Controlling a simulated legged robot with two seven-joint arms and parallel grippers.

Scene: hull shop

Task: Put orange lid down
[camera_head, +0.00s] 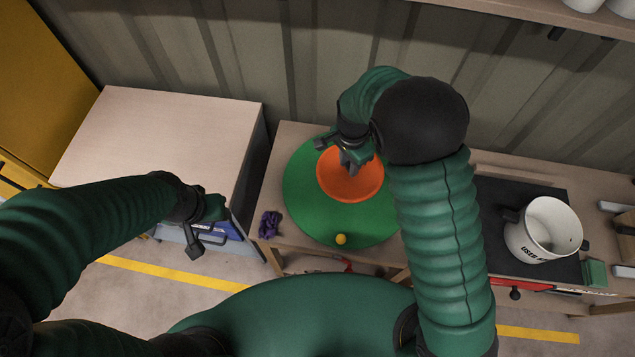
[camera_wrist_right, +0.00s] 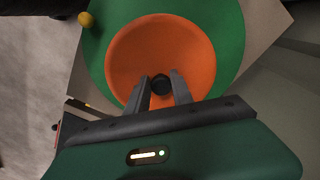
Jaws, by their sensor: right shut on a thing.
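The orange lid (camera_head: 350,182) is round and shallow, with a dark knob (camera_wrist_right: 160,83) at its centre. In the head view it appears over the round green mat (camera_head: 305,205); whether it touches the mat cannot be told. My right gripper (camera_head: 352,162) reaches down over the lid from above. In the right wrist view its two fingers (camera_wrist_right: 161,92) are shut on the lid's knob. My left gripper (camera_head: 204,243) hangs at the left, in front of the left cabinet and away from the lid; its jaw opening is not clear.
A small yellow ball (camera_head: 341,239) sits near the mat's front edge. A purple item (camera_head: 269,224) lies left of the mat. A white pot (camera_head: 545,228) stands on a dark plate at the right, beside a green block (camera_head: 594,272). The left cabinet top (camera_head: 165,135) is clear.

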